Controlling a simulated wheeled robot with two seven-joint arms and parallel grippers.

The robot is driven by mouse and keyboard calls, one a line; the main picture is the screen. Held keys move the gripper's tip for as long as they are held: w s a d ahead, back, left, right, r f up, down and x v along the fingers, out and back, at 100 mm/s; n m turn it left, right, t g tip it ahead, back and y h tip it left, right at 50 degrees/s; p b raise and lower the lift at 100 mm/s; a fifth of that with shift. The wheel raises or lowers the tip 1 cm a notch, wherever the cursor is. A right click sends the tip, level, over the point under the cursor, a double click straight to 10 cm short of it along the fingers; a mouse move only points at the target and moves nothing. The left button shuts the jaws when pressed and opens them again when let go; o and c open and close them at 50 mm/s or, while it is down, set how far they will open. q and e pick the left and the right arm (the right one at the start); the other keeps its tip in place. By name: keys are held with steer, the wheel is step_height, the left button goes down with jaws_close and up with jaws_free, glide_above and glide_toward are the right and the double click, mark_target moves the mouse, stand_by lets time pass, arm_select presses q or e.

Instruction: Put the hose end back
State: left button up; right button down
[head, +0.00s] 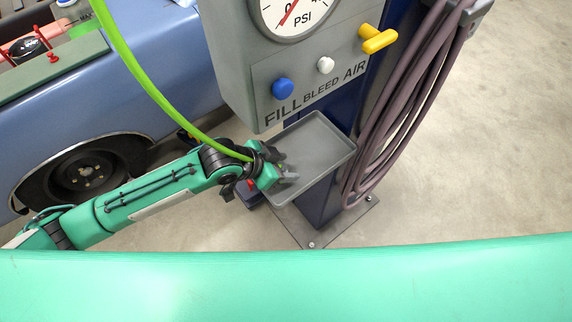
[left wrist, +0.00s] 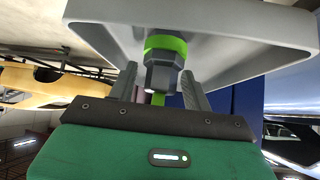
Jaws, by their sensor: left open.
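The bright green hose (head: 140,75) hangs from the top of the head view and curves down to my left wrist. Its end fitting, dark with a green band, shows in the left wrist view (left wrist: 163,68), between my fingers. My left gripper (head: 286,173) is open at the left side of the grey tray (head: 335,137); its fingers also show in the left wrist view (left wrist: 160,90), one on each side of the fitting. The tray fills the back of that view (left wrist: 225,55). Whether the fitting touches the tray or the fingers I cannot tell. My right gripper is out of view.
The grey gauge panel (head: 258,85) stands above the tray, with a blue knob (head: 283,89), a white knob (head: 325,65) and a yellow handle (head: 377,40). A coiled mauve hose (head: 405,110) hangs at the right. A blue car (head: 150,60) stands at the left.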

arm_select(q)
steer(key=b+v, duration=0.1)
steer(key=v, duration=1)
steer(key=shift+s, duration=0.1)
